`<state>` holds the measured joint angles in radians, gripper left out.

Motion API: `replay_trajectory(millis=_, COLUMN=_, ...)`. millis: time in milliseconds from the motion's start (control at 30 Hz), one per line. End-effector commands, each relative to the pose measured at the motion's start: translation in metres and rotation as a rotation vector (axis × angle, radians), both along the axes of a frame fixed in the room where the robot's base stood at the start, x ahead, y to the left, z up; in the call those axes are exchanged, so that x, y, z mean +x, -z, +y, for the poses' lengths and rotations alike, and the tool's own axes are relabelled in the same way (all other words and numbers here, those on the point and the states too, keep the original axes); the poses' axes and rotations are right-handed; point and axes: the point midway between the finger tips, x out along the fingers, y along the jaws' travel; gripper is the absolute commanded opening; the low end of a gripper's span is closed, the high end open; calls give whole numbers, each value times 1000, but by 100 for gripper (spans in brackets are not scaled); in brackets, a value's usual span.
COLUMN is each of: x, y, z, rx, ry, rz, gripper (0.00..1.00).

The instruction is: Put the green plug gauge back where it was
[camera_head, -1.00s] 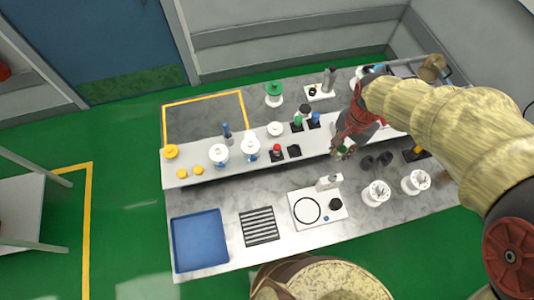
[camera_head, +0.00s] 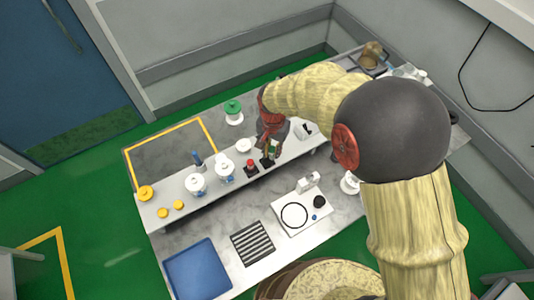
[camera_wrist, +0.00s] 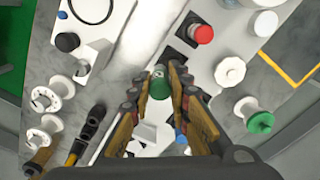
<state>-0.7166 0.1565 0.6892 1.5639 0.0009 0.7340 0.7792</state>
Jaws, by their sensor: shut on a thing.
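My gripper (camera_head: 271,147) is shut on the green plug gauge (camera_wrist: 160,86), which shows between the fingertips (camera_wrist: 167,74) in the wrist view. In the head view, the gripper is over the raised white shelf, close to a black socket block (camera_head: 267,161). The red plug gauge (camera_head: 250,166) stands in its black block just left of it; it also shows in the wrist view (camera_wrist: 202,34). A black opening (camera_wrist: 184,50) lies between the red gauge and the green one. A blue-topped piece (camera_wrist: 180,136) is partly hidden by a finger. Whether the green gauge touches the shelf, I cannot tell.
White jars (camera_head: 225,173) and yellow caps (camera_head: 146,193) stand on the shelf to the left. A green-topped spool (camera_head: 233,108) stands behind. In front are a blue tray (camera_head: 198,270), a slotted plate (camera_head: 253,243) and a white plate with a ring (camera_head: 302,219).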

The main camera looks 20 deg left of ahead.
Motion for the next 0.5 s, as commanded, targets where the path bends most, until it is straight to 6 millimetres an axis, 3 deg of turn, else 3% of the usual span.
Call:
replay_trajectory(millis=367, x=7, y=27, z=22, rx=1, ry=-1, rz=-1, gripper=0)
replay_trajectory(millis=500, x=7, y=47, z=21, rx=-1, ry=0, rz=1, gripper=0)
